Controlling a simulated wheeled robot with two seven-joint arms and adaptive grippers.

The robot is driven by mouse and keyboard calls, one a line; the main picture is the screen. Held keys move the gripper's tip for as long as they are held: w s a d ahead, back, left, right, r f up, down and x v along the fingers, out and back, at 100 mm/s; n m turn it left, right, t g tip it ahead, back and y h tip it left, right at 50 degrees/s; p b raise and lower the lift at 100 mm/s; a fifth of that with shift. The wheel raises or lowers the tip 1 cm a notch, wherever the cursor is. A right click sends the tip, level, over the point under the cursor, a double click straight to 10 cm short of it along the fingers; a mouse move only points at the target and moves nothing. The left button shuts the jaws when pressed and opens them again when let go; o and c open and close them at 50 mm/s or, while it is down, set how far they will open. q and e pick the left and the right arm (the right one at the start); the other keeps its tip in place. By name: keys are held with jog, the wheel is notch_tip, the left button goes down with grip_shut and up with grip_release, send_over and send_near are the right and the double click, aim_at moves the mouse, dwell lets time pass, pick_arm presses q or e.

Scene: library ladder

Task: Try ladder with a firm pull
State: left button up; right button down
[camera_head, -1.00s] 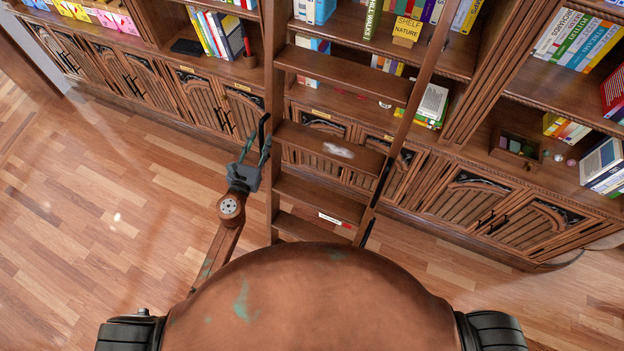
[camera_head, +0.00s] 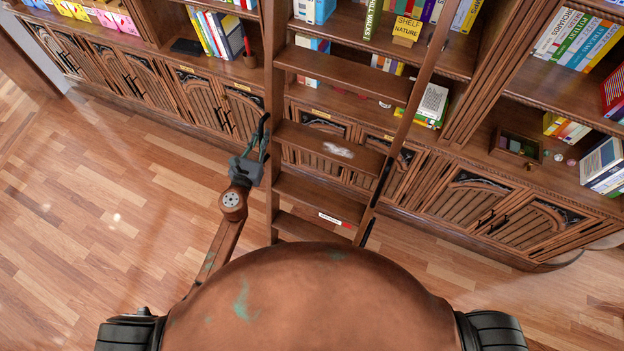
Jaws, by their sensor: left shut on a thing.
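A brown wooden ladder (camera_head: 318,187) leans up against the bookcase in the middle of the head view. It has flat treads, a left rail (camera_head: 272,205) and a right rail (camera_head: 420,85). A whitish smudge (camera_head: 338,151) lies on one tread, and a small red-and-white label (camera_head: 335,220) sits on a lower one. My left gripper (camera_head: 264,138) is at the left rail, about level with the smudged tread, and is shut on that rail. The exact finger contact is too small to make out. The ladder's lower end is hidden behind my body. My right gripper does not show.
The bookcase (camera_head: 480,140) spans the back, with books on its shelves and carved cupboard doors below. A yellow shelf sign (camera_head: 406,31) and a small open wooden box (camera_head: 516,147) stand on shelves. The wooden floor (camera_head: 110,235) is clear to the left and right.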

pick_arm(q)
jog(key=shift+s+d+f, duration=0.1)
jog(key=shift+d+f, duration=0.05)
jog(key=shift+d, duration=0.2)
grip_shut()
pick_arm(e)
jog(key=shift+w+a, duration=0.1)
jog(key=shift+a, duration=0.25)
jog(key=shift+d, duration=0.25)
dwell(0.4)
pick_arm(q)
jog(key=shift+a, duration=0.35)
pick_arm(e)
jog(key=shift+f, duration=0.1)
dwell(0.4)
pick_arm(q)
jog(key=o, duration=0.9)
grip_release()
jog(key=shift+a, duration=0.1)
jog(key=shift+c, duration=0.2)
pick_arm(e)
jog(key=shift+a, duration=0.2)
pick_arm(q)
jog(key=v, duration=1.1)
jog(key=shift+s, duration=0.4)
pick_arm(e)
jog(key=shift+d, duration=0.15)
